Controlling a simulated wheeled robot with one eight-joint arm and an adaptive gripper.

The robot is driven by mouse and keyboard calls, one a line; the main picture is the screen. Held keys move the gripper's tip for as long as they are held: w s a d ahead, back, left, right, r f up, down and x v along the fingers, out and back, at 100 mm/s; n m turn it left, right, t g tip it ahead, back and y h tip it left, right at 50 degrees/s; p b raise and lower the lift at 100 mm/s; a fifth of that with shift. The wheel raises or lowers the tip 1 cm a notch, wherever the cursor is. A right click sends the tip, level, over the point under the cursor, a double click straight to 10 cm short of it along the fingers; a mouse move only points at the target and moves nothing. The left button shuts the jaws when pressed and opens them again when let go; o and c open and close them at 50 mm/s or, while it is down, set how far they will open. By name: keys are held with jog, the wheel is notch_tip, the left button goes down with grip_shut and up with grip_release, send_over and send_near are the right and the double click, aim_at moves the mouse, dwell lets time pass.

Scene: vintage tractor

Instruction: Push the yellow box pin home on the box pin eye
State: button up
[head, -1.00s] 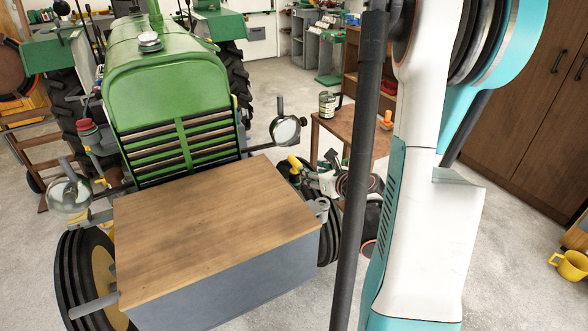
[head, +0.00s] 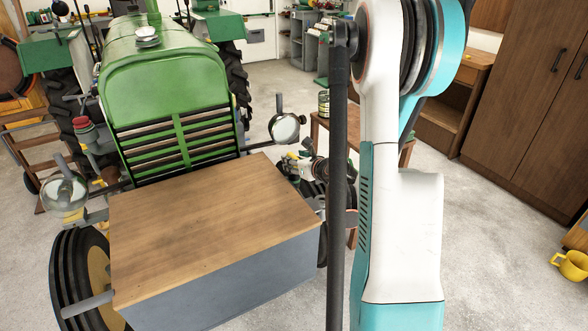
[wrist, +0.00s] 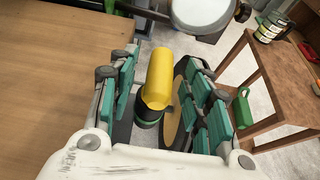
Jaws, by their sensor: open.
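The yellow box pin (wrist: 158,78) shows in the wrist view as a yellow cylinder with a black and green lower end. My gripper (wrist: 162,92) is open, with teal-padded fingers on both sides of the pin and gaps between pads and pin. In the head view my gripper (head: 308,168) is beside the box's far right corner, partly behind my arm. I cannot make out the box pin eye, nor how far the pin sits in it.
The wood-topped box (head: 205,222) is mounted in front of the green tractor (head: 165,85). Its top also fills the left of the wrist view (wrist: 50,85). A round lamp (head: 284,128) and a wooden table (wrist: 255,85) stand close by. A front wheel (wrist: 178,110) lies below the pin.

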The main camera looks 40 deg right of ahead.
jog(key=shift+x, duration=0.85)
jog(key=shift+s+r, duration=0.1)
grip_shut()
